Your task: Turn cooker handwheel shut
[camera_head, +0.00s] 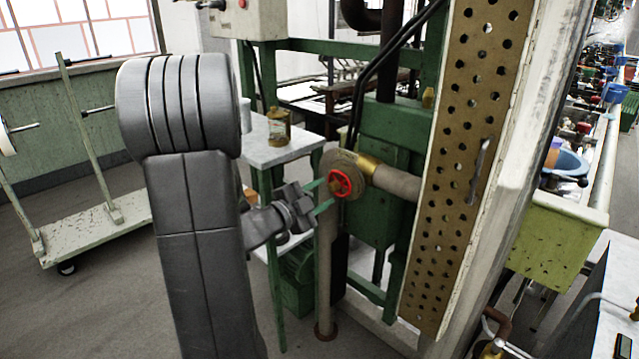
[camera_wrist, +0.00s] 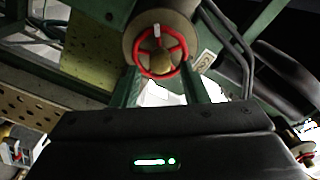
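The red handwheel (camera_head: 340,183) sits on a round brass-coloured valve body on a pipe, in front of the green machine frame. In the wrist view the red handwheel (camera_wrist: 160,52) is upper centre, with a pale tab at its top and a brass hub in the middle. My gripper (camera_head: 324,194) is just left of the wheel in the head view, with its green fingers pointing at it. In the wrist view my gripper (camera_wrist: 160,78) has its fingers apart, one at each side of the wheel's lower rim. Whether the fingers touch the rim cannot be told.
A white table (camera_head: 275,150) with a labelled tin (camera_head: 279,126) stands behind my arm. A perforated brown panel (camera_head: 465,150) stands right of the wheel. A vertical pipe (camera_head: 326,270) runs below the valve. A trolley (camera_head: 95,235) stands at left on open floor.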

